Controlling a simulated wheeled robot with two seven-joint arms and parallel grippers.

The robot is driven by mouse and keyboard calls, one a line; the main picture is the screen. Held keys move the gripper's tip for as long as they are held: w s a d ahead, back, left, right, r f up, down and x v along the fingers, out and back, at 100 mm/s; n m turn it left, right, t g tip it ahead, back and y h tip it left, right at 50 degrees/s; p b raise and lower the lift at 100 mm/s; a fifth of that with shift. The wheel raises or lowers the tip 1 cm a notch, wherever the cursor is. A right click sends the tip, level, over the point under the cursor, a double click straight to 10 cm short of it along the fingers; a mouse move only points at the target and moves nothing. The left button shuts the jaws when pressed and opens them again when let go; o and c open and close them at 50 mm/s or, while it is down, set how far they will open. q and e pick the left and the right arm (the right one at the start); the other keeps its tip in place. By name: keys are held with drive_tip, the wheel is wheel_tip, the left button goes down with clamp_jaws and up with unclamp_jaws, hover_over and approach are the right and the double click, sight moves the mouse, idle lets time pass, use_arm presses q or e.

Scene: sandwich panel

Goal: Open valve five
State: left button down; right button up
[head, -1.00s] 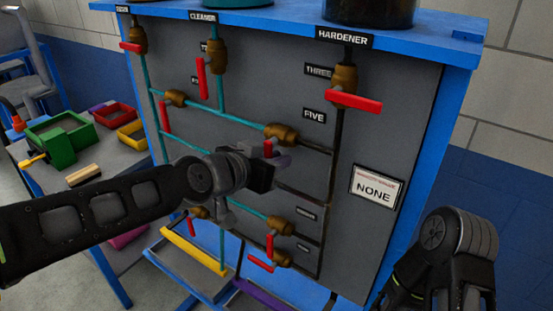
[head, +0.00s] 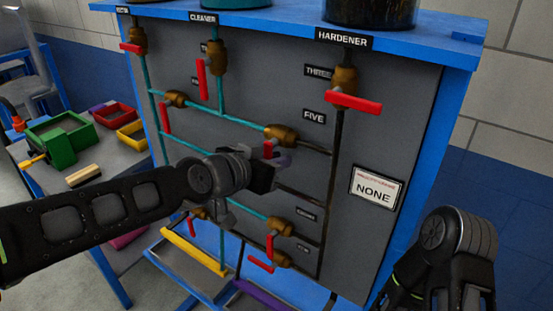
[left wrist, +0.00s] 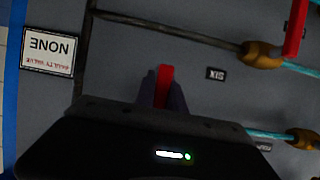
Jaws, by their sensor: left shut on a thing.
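Valve five (head: 282,134) is a brass valve on the teal pipe beside the FIVE label (head: 314,116) in the head view. The top of its red handle (head: 268,148) shows just above my left gripper (head: 272,160). My left gripper is shut on this handle. In the left wrist view the red handle (left wrist: 165,82) stands upright between the two fingertips (left wrist: 163,95), and its lower part is hidden by the gripper. The valve body is out of that view. My right arm is at the lower right of the head view; its fingertips do not show.
Other brass valves with red handles are close by, including valve three (head: 345,78) above right and valves below. A sign reading NONE (head: 376,187) is on the panel's right. Tanks stand on the blue top ledge (head: 440,43). Bins sit on a table at left.

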use_arm(q)
drive_tip(key=shift+w+a+r+m+t+y+p, duration=0.15)
drive_tip(key=shift+w+a+m+t+y+p, duration=0.1)
drive_tip(key=shift+a+m+t+y+p, duration=0.45)
drive_tip(key=shift+w+a+r+m+t+y+p, duration=0.15)
drive_tip(key=shift+w+m+p, duration=0.25)
drive_tip(key=shift+m, duration=0.5)
drive_tip(key=shift+w+a+r+m+t+y+p, duration=0.15)
drive_tip(key=shift+a+m+t+y+p, duration=0.25)
drive_tip(key=shift+m+p, duration=0.35)
drive_tip(key=shift+d, duration=0.1)
drive_tip(key=c, duration=1.4)
unclamp_jaws()
drive_tip(key=v, duration=0.7)
drive_tip(key=shift+s, duration=0.35)
